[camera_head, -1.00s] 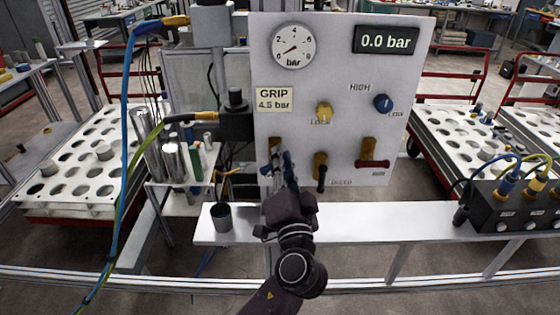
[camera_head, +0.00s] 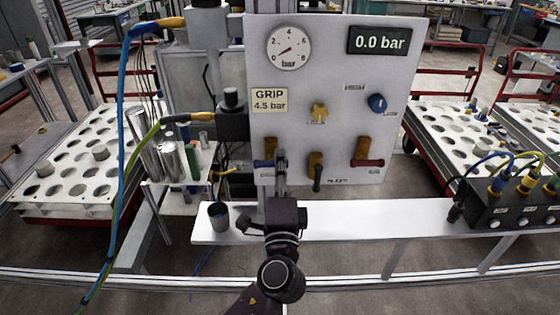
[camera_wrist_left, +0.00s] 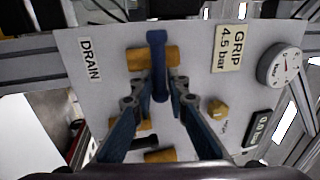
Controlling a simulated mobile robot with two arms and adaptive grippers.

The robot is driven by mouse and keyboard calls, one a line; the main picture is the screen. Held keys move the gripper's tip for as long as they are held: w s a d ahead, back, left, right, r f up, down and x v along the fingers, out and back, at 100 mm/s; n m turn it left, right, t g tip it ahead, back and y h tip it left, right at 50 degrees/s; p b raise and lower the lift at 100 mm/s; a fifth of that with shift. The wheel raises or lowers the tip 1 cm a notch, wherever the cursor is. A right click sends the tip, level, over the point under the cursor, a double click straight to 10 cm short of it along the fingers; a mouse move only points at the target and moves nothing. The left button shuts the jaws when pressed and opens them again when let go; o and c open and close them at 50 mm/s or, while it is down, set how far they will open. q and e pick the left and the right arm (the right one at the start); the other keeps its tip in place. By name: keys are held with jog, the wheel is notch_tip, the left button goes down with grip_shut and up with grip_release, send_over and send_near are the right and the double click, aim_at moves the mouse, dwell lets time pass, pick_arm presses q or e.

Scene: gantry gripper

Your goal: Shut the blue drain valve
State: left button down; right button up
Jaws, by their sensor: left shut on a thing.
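The blue drain valve handle (camera_head: 263,163) is at the lower left of the white panel (camera_head: 345,110). It lies crosswise to its upright brass body (camera_head: 270,148) in the head view. In the left wrist view the blue handle (camera_wrist_left: 157,48) also crosses the brass body (camera_wrist_left: 136,59), beside the DRAIN label (camera_wrist_left: 89,60). My left gripper (camera_head: 281,160) is in front of the panel, shut on the handle's right end, with one finger on each side of it (camera_wrist_left: 159,92). The fingers hide part of the handle in the head view. My right gripper is not in view.
A black-handled valve (camera_head: 317,178) and a red-handled valve (camera_head: 367,163) are to the right on the panel. The gauge (camera_head: 289,48) needle points low and the display (camera_head: 379,40) reads 0.0 bar. A dark cup (camera_head: 219,217) stands on the white shelf (camera_head: 350,222).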

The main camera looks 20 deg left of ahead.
pick_arm(q)
jog(key=shift+f, duration=0.1)
dwell(0.4)
jog(key=c, duration=2)
grip_release()
